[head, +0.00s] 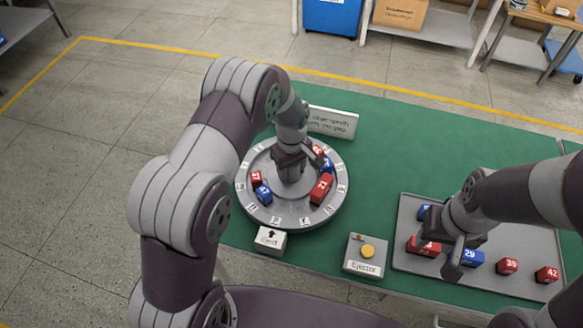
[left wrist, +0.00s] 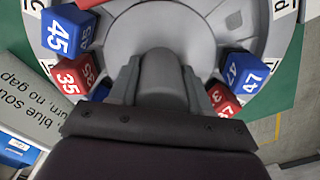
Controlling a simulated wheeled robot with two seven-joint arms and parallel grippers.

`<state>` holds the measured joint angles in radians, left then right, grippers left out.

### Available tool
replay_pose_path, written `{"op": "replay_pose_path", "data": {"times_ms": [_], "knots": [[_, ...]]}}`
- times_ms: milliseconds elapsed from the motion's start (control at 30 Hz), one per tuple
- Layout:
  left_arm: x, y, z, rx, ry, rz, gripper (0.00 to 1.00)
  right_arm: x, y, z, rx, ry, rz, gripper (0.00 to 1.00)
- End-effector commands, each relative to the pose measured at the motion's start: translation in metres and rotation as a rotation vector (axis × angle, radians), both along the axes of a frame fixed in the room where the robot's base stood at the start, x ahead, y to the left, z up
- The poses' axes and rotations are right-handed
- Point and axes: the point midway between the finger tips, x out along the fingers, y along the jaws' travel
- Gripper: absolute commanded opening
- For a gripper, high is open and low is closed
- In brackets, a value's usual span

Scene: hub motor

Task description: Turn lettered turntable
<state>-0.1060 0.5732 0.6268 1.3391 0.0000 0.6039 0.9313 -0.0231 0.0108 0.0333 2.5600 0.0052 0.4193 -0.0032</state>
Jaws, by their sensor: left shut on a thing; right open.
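The round grey turntable (head: 292,217) stands on the green table, with white letter tags around its rim. Red and blue numbered blocks sit on it: a blue 47 (head: 263,194) beside a red block (head: 256,178) at the left, and a large red block (head: 321,189), a blue 45 (head: 327,165) and a red 35 (head: 318,151) at the right. My left gripper (head: 289,174) points down at the centre. In the left wrist view it is shut on the rounded grey centre knob (left wrist: 162,75). My right gripper (head: 452,252) is open above the tray, near a red block (head: 424,247).
The grey tray (head: 405,205) at the right holds several blocks, including blue 29 (head: 470,257), red 39 (head: 507,266) and red 42 (head: 547,274). A yellow-button Ejector box (head: 365,257) and an arrow label (head: 271,240) stand in front. A sign (head: 331,123) stands behind.

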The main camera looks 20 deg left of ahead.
Motion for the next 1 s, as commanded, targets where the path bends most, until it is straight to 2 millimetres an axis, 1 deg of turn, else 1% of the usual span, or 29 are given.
{"op": "replay_pose_path", "data": {"times_ms": [33, 167, 200, 233, 267, 500, 600, 667, 767, 800, 900, 1000], "knots": [[0.004, 0.000, 0.005, 0.000, -0.012, -0.001, 0.00, 0.000, 0.000, 0.001, 0.000, 0.000, 0.000, 0.43], [0.004, 0.000, 0.005, 0.000, -0.012, -0.001, 0.00, 0.000, 0.000, 0.001, 0.000, 0.000, 0.000, 0.43], [0.004, 0.000, 0.005, 0.000, -0.012, -0.001, 0.61, 0.000, 0.000, 0.001, 0.000, 0.000, 0.000, 0.43], [0.004, 0.000, 0.005, 0.000, -0.012, -0.001, 0.71, 0.000, 0.000, 0.001, 0.000, 0.000, 0.000, 0.43], [0.004, 0.000, 0.004, 0.000, -0.011, -0.001, 0.74, 0.000, 0.000, 0.001, 0.000, 0.000, 0.000, 0.43], [0.002, 0.000, 0.002, -0.001, -0.005, -0.001, 0.74, 0.000, 0.000, 0.000, 0.000, 0.000, 0.000, 0.43], [0.002, 0.000, 0.008, 0.000, -0.006, -0.001, 0.74, 0.000, 0.000, -0.001, 0.000, 0.000, 0.000, 0.43], [0.003, 0.000, 0.018, 0.000, -0.009, 0.000, 0.74, 0.000, 0.000, -0.003, 0.000, 0.000, 0.000, 0.43], [0.003, 0.000, 0.043, -0.001, -0.011, 0.000, 0.74, 0.000, 0.000, -0.008, 0.000, 0.000, 0.000, 0.43], [0.003, 0.000, 0.055, -0.001, -0.013, 0.000, 0.74, 0.000, 0.000, -0.010, 0.000, 0.000, 0.000, 0.43], [0.002, 0.000, 0.082, -0.001, -0.011, 0.000, 0.74, 0.000, 0.000, -0.013, 0.000, 0.000, 0.000, 0.43], [0.002, 0.000, 0.105, 0.000, -0.011, 0.000, 0.74, 0.000, 0.000, -0.015, 0.000, 0.000, 0.000, 0.43]]}}
